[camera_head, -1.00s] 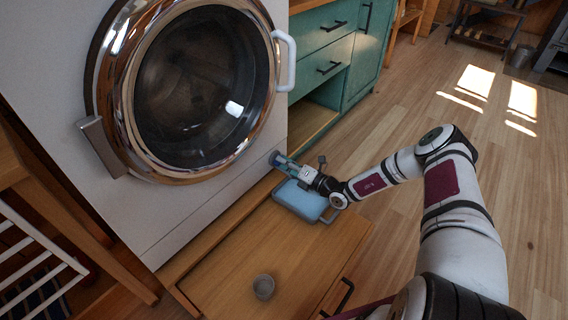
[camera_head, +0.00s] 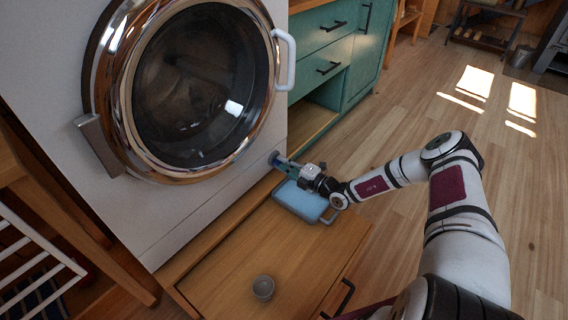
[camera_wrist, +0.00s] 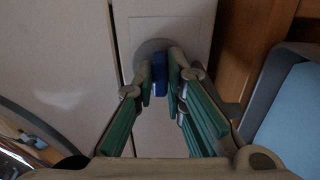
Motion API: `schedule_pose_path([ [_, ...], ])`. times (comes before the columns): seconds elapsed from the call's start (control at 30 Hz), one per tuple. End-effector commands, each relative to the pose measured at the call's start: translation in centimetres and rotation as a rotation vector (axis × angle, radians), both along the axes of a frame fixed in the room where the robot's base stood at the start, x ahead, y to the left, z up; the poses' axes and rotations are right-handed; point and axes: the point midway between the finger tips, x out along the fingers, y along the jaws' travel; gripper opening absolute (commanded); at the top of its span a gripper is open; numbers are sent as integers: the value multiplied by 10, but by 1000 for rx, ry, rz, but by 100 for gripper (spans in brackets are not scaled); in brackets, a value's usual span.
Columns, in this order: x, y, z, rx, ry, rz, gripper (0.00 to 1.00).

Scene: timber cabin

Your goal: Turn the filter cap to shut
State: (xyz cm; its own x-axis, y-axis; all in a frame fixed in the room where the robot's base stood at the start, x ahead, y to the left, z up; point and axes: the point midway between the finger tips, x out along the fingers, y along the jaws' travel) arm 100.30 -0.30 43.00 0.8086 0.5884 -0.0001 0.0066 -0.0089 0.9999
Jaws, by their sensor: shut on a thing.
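The filter cap (camera_wrist: 159,75) is blue and sits on a round grey base (camera_wrist: 150,48) low on the washing machine's white front. In the head view the cap (camera_head: 275,158) is a small dark blue spot at the machine's lower right. My gripper (camera_wrist: 161,84) has its green-padded fingers shut on the cap's blue grip, one on each side. In the head view my gripper (camera_head: 288,165) reaches the cap from the right, and its fingers partly hide it.
A light blue tray (camera_head: 301,201) with a handle lies below my gripper on the wooden plinth (camera_head: 222,268). A small grey cup (camera_head: 263,288) stands nearer. The washer's round door (camera_head: 200,90) is closed. Green cabinets (camera_head: 335,60) stand to the right. The floor on the right is clear.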

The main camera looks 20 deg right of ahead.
Motion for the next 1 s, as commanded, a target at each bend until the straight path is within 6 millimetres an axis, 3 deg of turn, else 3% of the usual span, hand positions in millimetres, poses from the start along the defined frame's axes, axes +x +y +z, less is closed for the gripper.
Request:
schedule_pose_path([
  [0.37, -1, 0, -2, 5, 7, 0, 0],
  [0.4, -1, 0, -2, 5, 7, -1, 21],
  [0.47, -1, 0, -2, 4, 7, -1, 32],
  [0.8, -2, -1, -1, 3, 4, -1, 32],
  [1.0, -21, -16, 0, 4, 4, -4, 32],
])
